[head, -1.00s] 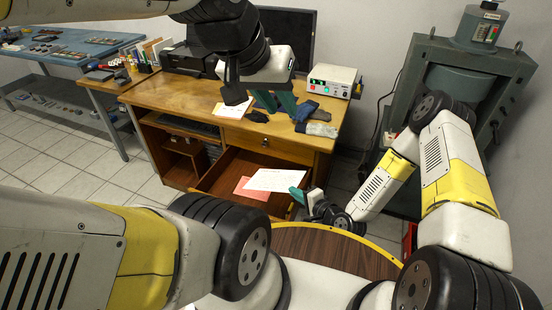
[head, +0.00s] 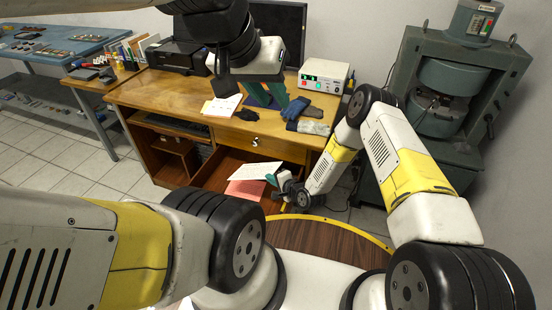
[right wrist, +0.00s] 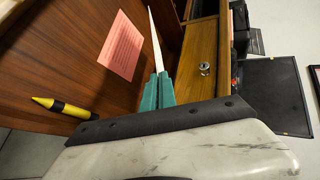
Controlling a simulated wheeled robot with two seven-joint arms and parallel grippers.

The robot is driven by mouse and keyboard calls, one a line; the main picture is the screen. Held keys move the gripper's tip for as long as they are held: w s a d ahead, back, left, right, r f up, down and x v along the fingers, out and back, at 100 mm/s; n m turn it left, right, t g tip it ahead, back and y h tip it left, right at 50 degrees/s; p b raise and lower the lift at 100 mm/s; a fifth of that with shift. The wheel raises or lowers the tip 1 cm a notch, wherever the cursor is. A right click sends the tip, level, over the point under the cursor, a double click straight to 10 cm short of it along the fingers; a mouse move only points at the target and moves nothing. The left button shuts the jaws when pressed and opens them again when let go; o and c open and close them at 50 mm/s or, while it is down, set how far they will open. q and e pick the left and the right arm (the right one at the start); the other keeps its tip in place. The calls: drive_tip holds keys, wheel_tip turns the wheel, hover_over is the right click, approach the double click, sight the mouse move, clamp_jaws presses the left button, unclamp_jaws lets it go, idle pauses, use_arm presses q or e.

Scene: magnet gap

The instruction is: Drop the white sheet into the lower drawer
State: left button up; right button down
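My right gripper (head: 271,179) is shut on the white sheet (head: 255,170), gripping its near edge. It holds the sheet over the open lower drawer (head: 213,174), apart from the drawer floor as far as I can tell. In the right wrist view the white sheet (right wrist: 156,42) is nearly edge-on between the teal fingers (right wrist: 157,90). A pink sheet (head: 246,190) lies on the drawer floor, partly below the white one; it also shows in the right wrist view (right wrist: 122,46). My left gripper (head: 268,95) hangs over the desktop, its teal fingers spread apart and empty.
The closed upper drawer (head: 262,144) with a knob is above. The desk (head: 165,92) holds papers, dark gloves (head: 298,109), a white powered box (head: 324,76) and a printer (head: 178,56). A large grey-green machine (head: 440,110) stands at the right. A yellow-black stick (right wrist: 62,107) shows in the right wrist view.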

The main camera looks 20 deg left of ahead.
drive_tip(key=shift+w+a+f, duration=0.15)
drive_tip(key=shift+w+a, duration=0.85)
drive_tip(key=shift+a, duration=0.25)
drive_tip(key=f, duration=0.3)
drive_tip(key=shift+w+a+f, duration=0.25)
drive_tip(key=shift+a+f, duration=0.05)
drive_tip(key=shift+f, duration=0.1)
drive_tip(key=shift+f, duration=0.5)
drive_tip(key=c, duration=1.7)
unclamp_jaws()
drive_tip(key=shift+r, duration=0.15)
